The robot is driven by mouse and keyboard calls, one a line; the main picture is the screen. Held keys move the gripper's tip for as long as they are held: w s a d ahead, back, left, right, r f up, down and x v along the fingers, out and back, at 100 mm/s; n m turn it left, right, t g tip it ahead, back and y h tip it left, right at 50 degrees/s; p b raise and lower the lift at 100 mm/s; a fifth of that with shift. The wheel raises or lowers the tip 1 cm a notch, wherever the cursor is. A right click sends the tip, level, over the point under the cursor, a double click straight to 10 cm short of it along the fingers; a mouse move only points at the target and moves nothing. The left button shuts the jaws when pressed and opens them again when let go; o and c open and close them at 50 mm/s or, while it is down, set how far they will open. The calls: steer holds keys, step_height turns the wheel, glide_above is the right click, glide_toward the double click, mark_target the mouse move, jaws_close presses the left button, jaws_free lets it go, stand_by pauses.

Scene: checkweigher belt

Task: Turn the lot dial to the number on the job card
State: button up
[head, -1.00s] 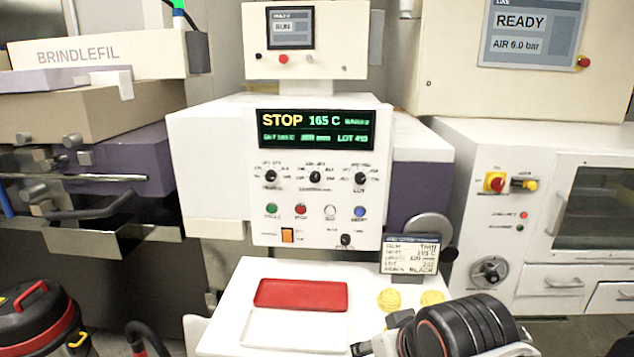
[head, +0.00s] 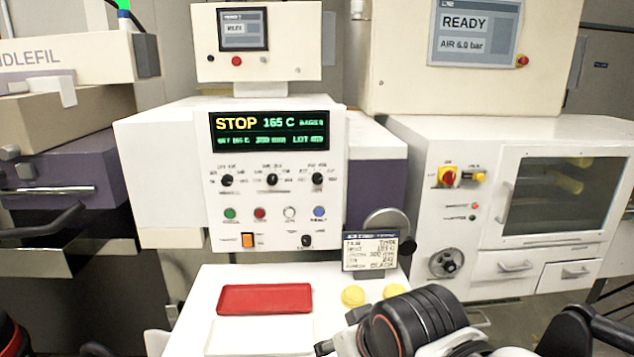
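Three black dials sit in a row on the white control panel in the head view: left (head: 227,181), middle (head: 272,181) and right (head: 317,180). Their small labels and numbers are too blurred to read, so I cannot tell which is the lot dial. The display (head: 270,132) above reads STOP and 165 C, with a blurred LOT number at its lower right. The job card (head: 370,250) stands upright at the panel's lower right; its lot line is not clearly legible. Part of my arm shows at the bottom, below the card. My gripper's fingers are not visible.
A white shelf (head: 190,325) below the panel holds a red tray (head: 265,299) and two yellow round pieces (head: 353,296). Coloured buttons (head: 260,213) and an orange switch (head: 248,240) sit under the dials. A white cabinet (head: 420,240) stands at right.

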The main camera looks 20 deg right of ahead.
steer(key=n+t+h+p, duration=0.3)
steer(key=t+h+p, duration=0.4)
glide_toward(318, 180)
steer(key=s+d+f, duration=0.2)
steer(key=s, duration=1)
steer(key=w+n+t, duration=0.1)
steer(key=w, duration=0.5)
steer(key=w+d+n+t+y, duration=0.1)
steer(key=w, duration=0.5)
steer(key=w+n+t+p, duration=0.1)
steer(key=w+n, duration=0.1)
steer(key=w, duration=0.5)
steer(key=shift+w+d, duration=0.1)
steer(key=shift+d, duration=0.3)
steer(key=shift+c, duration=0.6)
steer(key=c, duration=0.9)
